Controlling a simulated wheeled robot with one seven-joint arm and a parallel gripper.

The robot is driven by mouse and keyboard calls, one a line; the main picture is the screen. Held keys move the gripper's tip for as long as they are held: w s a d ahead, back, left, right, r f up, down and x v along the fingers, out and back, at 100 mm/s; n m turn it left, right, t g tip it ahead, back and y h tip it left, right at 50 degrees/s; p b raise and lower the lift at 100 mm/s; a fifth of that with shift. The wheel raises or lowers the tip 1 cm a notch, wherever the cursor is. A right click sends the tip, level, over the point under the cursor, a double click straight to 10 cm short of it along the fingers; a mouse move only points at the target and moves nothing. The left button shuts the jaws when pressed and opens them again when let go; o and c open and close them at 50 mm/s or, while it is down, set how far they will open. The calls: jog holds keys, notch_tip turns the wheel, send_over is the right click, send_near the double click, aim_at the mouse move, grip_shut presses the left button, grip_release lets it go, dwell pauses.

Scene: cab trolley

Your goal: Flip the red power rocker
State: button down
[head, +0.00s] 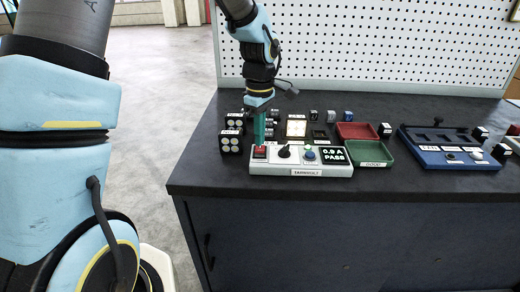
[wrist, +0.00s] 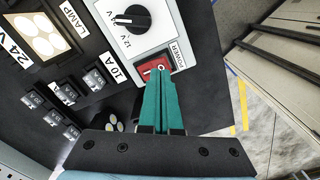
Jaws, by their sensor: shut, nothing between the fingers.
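The red power rocker (wrist: 153,67) sits in a black frame on the light grey control box, beside a label reading POWER. In the head view the rocker (head: 260,152) is at the left end of the box (head: 285,165). My gripper (wrist: 161,75) has teal fingers, shut together and empty. Its tips are right at the rocker and cover part of it in the wrist view; I cannot tell whether they touch it. In the head view my gripper (head: 259,143) points down just behind the rocker.
The box also carries a black knob (head: 284,151), another knob (head: 309,154) and a display (head: 336,155) reading 0.0 A PASS. Labelled black blocks stand behind and left. Red (head: 357,131) and green (head: 372,152) trays and a blue fixture (head: 450,158) stand to the right.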

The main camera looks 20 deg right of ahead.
aim_at(260, 150)
jog(key=shift+f+b, duration=0.7)
jog(key=shift+f, duration=0.3)
notch_tip(260, 150, up, 7)
jog(key=p, duration=0.5)
dwell(0.6)
jog(key=s+a+r+m, duration=0.1)
jog(key=a+m, duration=0.3)
jog(key=a, duration=1.1)
jog(key=s+a+m+t, duration=0.1)
jog(key=s+a+m, duration=0.2)
jog(key=a, duration=1.2)
jog(key=shift+r+m+t, duration=0.3)
jog(key=shift+r+m, duration=0.1)
jog(key=shift+m, duration=0.2)
